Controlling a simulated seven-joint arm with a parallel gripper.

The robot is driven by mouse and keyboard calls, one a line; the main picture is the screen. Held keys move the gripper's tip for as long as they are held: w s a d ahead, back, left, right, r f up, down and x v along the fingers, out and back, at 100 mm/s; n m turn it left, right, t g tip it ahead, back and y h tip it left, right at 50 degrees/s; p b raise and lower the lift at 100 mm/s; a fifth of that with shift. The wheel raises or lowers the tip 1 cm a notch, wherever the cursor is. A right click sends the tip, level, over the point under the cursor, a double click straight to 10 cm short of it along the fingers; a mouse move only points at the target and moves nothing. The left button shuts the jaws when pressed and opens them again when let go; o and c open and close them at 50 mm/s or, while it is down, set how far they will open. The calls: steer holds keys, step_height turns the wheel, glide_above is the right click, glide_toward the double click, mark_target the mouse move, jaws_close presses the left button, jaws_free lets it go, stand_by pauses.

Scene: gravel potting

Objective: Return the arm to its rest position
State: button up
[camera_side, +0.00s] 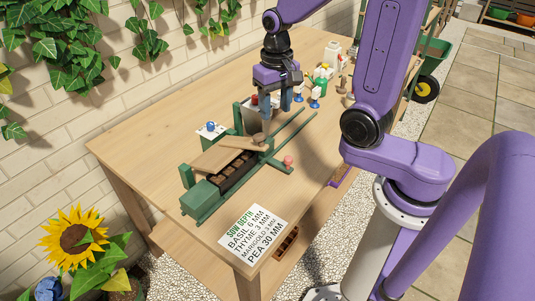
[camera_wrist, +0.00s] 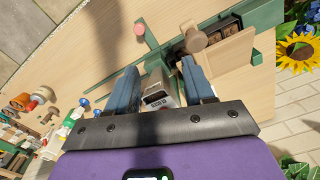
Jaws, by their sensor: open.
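My gripper (camera_side: 277,108) hangs over the work table (camera_side: 140,140), beside the green sowing rig (camera_side: 202,200). Its two blue fingers are apart in the wrist view (camera_wrist: 160,66). A grey labelled container (camera_wrist: 157,92) shows between and below the fingers there; I see no finger closed on it. In the side view the fingers partly cover the rig's far end, and I cannot tell their exact height above the table.
The rig holds a tray of dark cells (camera_side: 236,172), a wooden board (camera_side: 214,156), a wooden knob (camera_side: 260,139) and a pink knob (camera_side: 288,160). A sow depth card (camera_side: 253,231) lies in front. Small bottles and tools (camera_side: 325,72) crowd the far end. The table's left is clear.

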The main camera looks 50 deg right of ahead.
steer(key=s+a+n, duration=0.2)
steer(key=s+n, duration=0.6)
steer(key=s, duration=0.1)
steer(key=s+a+r+n, duration=0.1)
steer(key=s+a+n, duration=0.2)
steer(key=s+n, duration=0.5)
steer(key=shift+s+r+n, duration=0.15)
steer(key=shift+s+n, duration=0.15)
steer(key=shift+s, duration=0.65)
steer(key=shift+c, duration=0.3)
stand_by(1.9)
